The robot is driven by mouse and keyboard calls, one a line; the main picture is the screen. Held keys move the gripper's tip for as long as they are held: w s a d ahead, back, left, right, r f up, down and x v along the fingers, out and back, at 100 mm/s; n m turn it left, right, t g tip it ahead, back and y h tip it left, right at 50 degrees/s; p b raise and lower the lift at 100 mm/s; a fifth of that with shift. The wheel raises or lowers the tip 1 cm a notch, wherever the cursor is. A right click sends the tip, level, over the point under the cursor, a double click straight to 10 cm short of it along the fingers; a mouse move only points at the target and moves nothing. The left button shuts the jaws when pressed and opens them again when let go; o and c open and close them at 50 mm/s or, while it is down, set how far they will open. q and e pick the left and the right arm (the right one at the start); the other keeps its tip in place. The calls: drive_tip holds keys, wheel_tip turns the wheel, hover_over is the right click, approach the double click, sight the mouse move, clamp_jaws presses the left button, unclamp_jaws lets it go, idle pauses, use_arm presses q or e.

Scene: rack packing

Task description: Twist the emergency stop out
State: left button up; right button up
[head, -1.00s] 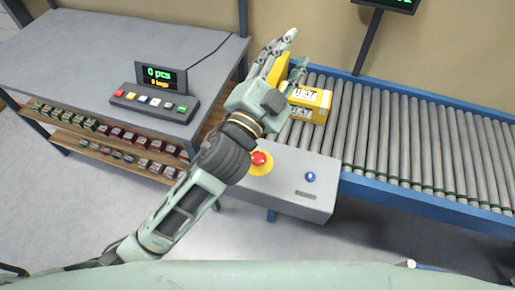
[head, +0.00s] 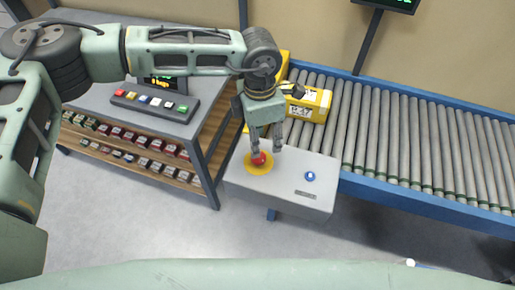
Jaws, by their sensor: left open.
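The emergency stop is a red mushroom button (head: 258,159) on a yellow round plate (head: 259,168), set in the left part of a grey control box (head: 270,193). My left gripper (head: 266,150) points down over the button, open, with one fingertip at the button and the other to its right. I cannot tell whether the fingers touch it. A blue knob (head: 310,176) sits on the same box to the right. My right gripper is not in view.
A roller conveyor (head: 400,140) with a blue frame runs behind the box to the right. Yellow boxes (head: 316,104) lie on its left end. A grey table (head: 85,88) with a button panel (head: 152,106) and shelves of small parts stands at left.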

use_arm(q)
drive_tip(key=shift+w+a+y, duration=0.3)
drive_tip(key=shift+w+a, duration=0.1)
drive_tip(key=shift+a, duration=0.2)
drive_tip(key=shift+f, duration=0.4)
wheel_tip(320, 180, down, 5)
drive_tip(key=shift+f+p, duration=0.1)
drive_tip(key=shift+p, duration=1.05)
drive_tip(key=shift+f, duration=0.75)
